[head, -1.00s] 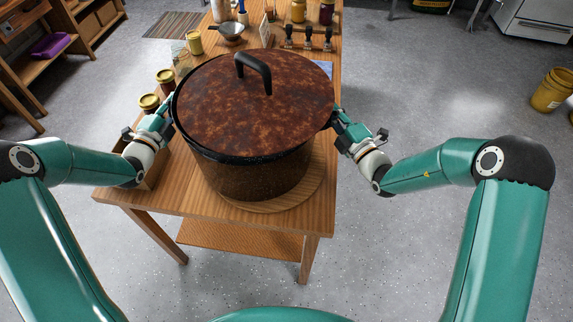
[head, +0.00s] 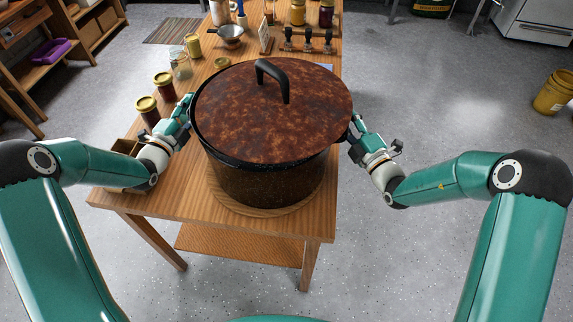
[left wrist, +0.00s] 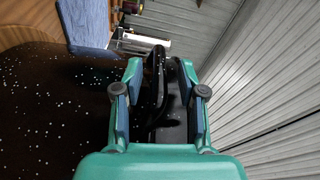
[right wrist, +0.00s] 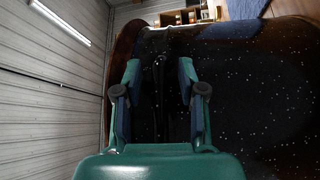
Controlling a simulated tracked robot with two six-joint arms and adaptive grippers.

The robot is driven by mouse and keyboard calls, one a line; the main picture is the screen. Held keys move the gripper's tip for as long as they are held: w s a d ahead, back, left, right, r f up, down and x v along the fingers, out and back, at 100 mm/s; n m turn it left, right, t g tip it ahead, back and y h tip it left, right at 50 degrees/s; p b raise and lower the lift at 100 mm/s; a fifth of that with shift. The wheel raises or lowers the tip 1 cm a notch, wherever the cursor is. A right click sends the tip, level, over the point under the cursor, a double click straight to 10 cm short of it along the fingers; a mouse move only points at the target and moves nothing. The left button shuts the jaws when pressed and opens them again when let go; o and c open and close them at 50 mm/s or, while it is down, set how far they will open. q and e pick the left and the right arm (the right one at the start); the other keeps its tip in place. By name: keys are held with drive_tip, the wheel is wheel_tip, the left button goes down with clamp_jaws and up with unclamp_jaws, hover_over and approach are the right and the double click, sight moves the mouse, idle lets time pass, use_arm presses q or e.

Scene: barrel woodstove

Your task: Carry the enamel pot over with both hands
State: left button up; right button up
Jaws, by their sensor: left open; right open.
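The big dark speckled enamel pot (head: 265,185) stands upright over a round wooden board (head: 268,211) near the table's front end. Its mottled brown lid (head: 225,100) has a black arched handle (head: 272,70). My left gripper (head: 185,108) is at the pot's left side. In the left wrist view its open fingers (left wrist: 160,95) stand either side of a black side handle (left wrist: 153,75). My right gripper (head: 357,127) is at the pot's right side. In the right wrist view its open fingers (right wrist: 160,95) flank the other side handle (right wrist: 160,75). Whether the pot's underside touches the board is hidden.
The wooden table (head: 180,203) has jars (head: 163,85) along its left edge, close to my left gripper. A strainer (head: 231,32), a card stand (head: 266,37) and dark stamps (head: 308,42) stand behind the pot. A yellow bucket (head: 553,92) is on the floor at right.

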drive_tip(key=shift+a+r, duration=0.1)
drive_tip(key=shift+a, duration=0.3)
drive_tip(key=shift+s+d, duration=0.1)
drive_tip(key=shift+s, duration=0.05)
use_arm(q)
drive_tip(key=a+v, duration=0.1)
drive_tip(key=v, duration=1.1)
drive_tip(key=shift+w, duration=0.15)
use_arm(e)
drive_tip(key=v, duration=1.1)
drive_tip(key=shift+s+d, duration=0.2)
drive_tip(key=shift+s, duration=0.05)
use_arm(q)
drive_tip(key=shift+d+f, duration=0.1)
use_arm(e)
drive_tip(key=shift+f, duration=0.25)
